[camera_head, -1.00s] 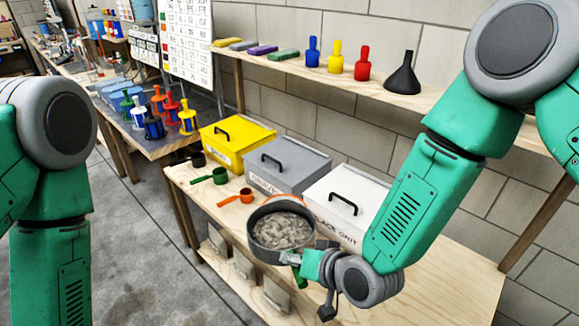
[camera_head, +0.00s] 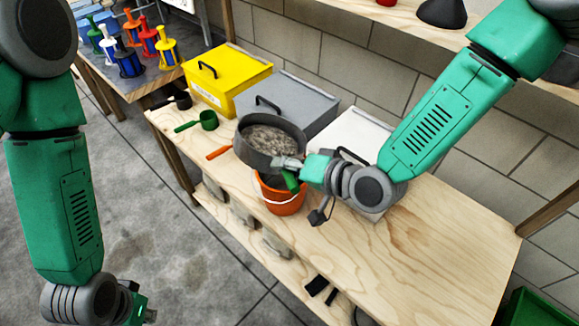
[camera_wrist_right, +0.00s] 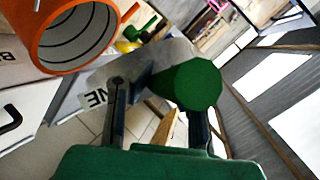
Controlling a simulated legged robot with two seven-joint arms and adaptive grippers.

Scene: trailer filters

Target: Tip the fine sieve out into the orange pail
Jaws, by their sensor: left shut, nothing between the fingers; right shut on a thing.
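The fine sieve (camera_head: 255,158) is a dark round pan holding grey, lumpy grit (camera_head: 270,140). It is held roughly level above the orange pail (camera_head: 282,200), over its back-left side, and hides part of the pail's mouth. My right gripper (camera_head: 284,163) is shut on the sieve's green handle (camera_head: 291,181). In the right wrist view the green handle (camera_wrist_right: 192,86) sits between the fingers, and the orange pail (camera_wrist_right: 70,45) shows its ribbed grey inside at top left. My left gripper (camera_head: 145,314) is shut and empty, low over the floor.
Yellow (camera_head: 228,80), grey (camera_head: 290,100) and white (camera_head: 350,135) lidded boxes stand behind. Green (camera_head: 208,120), orange (camera_head: 222,151) and black (camera_head: 181,99) scoops lie left of the sieve. The bench top (camera_head: 400,250) is clear to the right.

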